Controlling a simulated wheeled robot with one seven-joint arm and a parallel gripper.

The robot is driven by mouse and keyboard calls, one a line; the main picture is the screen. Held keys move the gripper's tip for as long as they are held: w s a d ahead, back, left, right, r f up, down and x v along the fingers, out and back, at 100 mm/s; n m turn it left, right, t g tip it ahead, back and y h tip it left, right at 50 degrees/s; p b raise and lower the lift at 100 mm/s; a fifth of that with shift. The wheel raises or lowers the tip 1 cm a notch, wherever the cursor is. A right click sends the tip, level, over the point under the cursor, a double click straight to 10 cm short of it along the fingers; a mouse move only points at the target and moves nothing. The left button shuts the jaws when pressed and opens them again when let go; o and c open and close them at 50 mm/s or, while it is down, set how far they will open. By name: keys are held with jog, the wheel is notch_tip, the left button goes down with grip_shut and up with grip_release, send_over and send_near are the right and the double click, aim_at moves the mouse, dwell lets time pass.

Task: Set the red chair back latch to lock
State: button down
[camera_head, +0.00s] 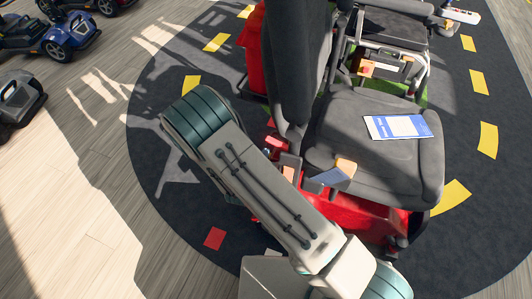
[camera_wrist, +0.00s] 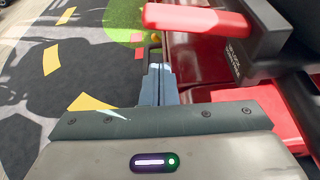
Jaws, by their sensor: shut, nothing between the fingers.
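The red chair has a dark grey seat (camera_head: 385,160), a tall backrest (camera_head: 297,60) and a red base (camera_head: 350,212). In the wrist view, a red lever (camera_wrist: 195,18), which looks like the back latch handle, sticks out leftward from a dark bracket (camera_wrist: 262,40) with small white lettering. My gripper (camera_wrist: 157,72) is shut and empty. In that picture its fingertips sit just below the lever's left end; I cannot tell whether they touch. In the head view my arm covers the lower left side of the chair, and I cannot make out the gripper there.
A white and blue card (camera_head: 398,127) lies on the seat. A blue-grey piece with an orange part (camera_head: 336,174) is at the seat's near edge. Blue (camera_head: 72,36) and grey (camera_head: 18,98) scooters stand at left. The floor left of the chair is clear.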

jog(key=p+v, duration=0.3)
jog(key=v, duration=0.7)
jog(key=shift+d, duration=0.3)
jog(key=shift+s, duration=0.25)
